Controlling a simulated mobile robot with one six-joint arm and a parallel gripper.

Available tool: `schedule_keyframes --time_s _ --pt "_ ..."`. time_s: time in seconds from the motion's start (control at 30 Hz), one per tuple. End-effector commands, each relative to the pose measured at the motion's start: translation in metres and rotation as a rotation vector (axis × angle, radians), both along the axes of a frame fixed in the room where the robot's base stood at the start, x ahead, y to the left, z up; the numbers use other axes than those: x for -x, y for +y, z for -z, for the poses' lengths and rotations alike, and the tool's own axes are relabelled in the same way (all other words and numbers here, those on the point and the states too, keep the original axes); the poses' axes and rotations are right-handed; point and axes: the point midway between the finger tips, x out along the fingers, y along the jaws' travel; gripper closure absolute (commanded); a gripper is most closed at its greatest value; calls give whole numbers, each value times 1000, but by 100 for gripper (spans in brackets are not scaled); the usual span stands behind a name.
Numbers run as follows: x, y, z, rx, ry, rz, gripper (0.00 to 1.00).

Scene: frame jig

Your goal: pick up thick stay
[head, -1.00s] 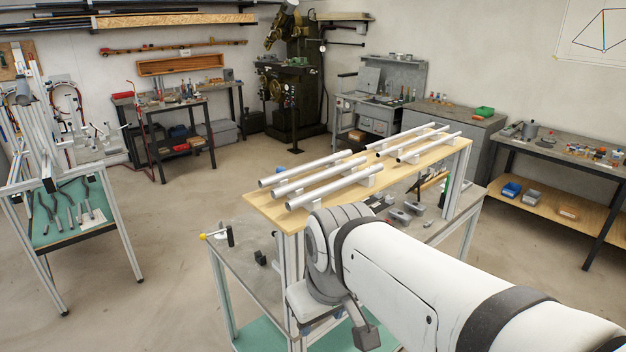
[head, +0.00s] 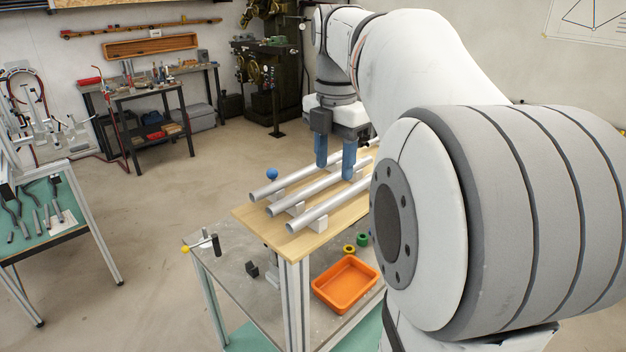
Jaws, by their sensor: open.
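Three thick silver tubes lie side by side on pale supports on the wooden board: a left one (head: 277,185), a middle one (head: 300,198) and a right one (head: 320,212). I cannot tell which of them is the thick stay. My gripper (head: 335,171) points down over the far part of these tubes, its two blue fingers apart and nothing seen between them. The fingertips are close to the left and middle tubes; whether they touch or straddle one is unclear. My arm hides the far right of the board.
The wooden board (head: 254,220) stands raised over a grey bench (head: 228,262). On the bench are an orange tray (head: 345,284), a yellow ring (head: 349,250) and a green ring (head: 362,239). A teal-topped table (head: 62,222) stands at left, with open floor between.

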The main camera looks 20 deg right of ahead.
Motion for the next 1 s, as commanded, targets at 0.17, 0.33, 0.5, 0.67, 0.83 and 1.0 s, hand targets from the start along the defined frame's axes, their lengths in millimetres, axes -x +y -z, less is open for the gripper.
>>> schedule_keyframes --time_s 0.17,0.33,0.5,0.67,0.83,1.0 --pt "1 -1 19 -1 5 -6 55" --pt "0 1 38 -2 6 -2 55" --pt "-1 2 64 -1 5 0 55" --pt "-1 1 75 0 2 1 55" --pt "-1 1 75 -1 1 1 55" --pt "-1 1 75 -1 1 2 67"
